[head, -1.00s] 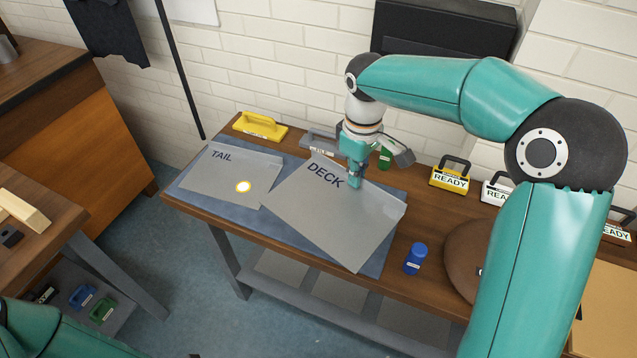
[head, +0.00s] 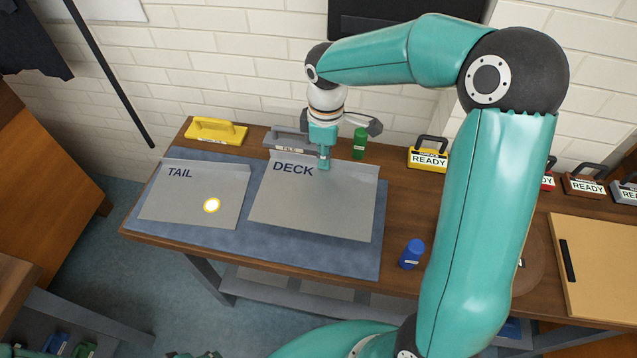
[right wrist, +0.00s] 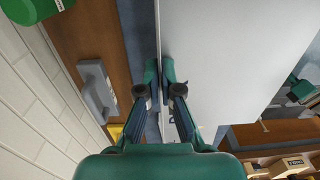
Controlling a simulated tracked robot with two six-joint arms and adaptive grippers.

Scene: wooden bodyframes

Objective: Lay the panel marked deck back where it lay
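The grey panel marked DECK (head: 318,208) is over the blue mat (head: 262,242) on the wooden bench, to the right of the grey panel marked TAIL (head: 195,200). Its edges run nearly square with the mat. I cannot tell whether it rests flat or hangs slightly above. My right gripper (head: 323,163) is at the panel's far edge, right of the lettering. In the right wrist view the fingers (right wrist: 160,82) close on the upturned edge of the deck panel (right wrist: 225,60).
A yellow-handled tool (head: 217,131) and a grey-handled tool (head: 287,139) stand behind the panels. A green bottle (head: 360,143) stands behind the deck panel, a blue bottle (head: 412,254) to its right. A round yellow-white spot (head: 211,205) shows on the tail panel.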

